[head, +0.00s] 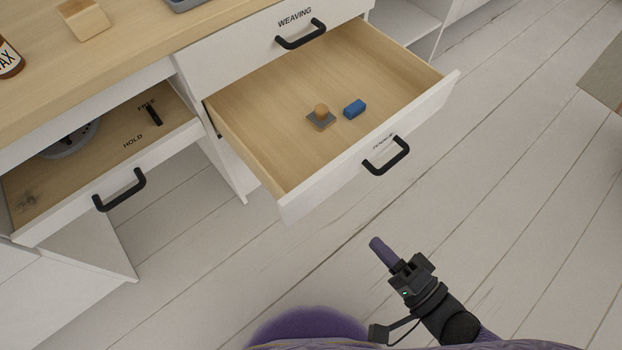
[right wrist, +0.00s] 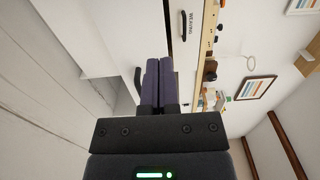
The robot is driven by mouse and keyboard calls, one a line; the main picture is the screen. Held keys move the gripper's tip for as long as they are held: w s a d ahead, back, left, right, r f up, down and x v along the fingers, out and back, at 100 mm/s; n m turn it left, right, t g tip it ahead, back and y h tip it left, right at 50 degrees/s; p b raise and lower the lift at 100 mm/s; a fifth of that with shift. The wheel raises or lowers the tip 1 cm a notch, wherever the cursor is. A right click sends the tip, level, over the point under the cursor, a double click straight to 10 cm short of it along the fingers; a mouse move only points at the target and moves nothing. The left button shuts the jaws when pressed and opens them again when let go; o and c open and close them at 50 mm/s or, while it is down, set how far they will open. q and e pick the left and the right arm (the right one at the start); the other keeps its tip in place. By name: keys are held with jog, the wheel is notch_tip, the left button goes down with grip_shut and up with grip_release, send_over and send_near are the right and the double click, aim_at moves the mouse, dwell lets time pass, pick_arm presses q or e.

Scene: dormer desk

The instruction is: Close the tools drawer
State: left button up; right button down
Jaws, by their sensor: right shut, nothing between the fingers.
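A white-fronted drawer (head: 372,160) with a pale wood inside stands wide open below the shut drawer marked WEAVING (head: 240,45). Its front has a black bar handle (head: 386,156) and a small label that I cannot read for sure. My right gripper (head: 376,243) is shut and empty, apart from the drawer, in front of and below its handle in the head view. Its purple fingers also show together in the right wrist view (right wrist: 158,65), with a dark handle partly hidden beside them. My left gripper is not in view.
In the open drawer lie a blue block (head: 354,108) and a grey piece with a wooden knob (head: 321,116). At left, another open drawer (head: 80,205) has a HOLD/FREE slider (head: 153,115). A brown bottle (head: 9,60) stands on the desk. The plank floor in front is clear.

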aim_at(317, 182)
jog(key=b+x, duration=0.5)
jog(key=x, duration=0.8)
jog(key=shift+f, duration=0.15)
jog(key=shift+w+a, duration=0.15)
jog(key=shift+w, duration=0.05)
jog(key=shift+r, duration=0.2)
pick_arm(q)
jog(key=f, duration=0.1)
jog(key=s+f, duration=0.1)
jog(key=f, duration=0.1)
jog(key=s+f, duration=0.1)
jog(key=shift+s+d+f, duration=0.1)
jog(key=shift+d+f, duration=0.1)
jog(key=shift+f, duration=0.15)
pick_arm(e)
jog(key=shift+a, duration=0.1)
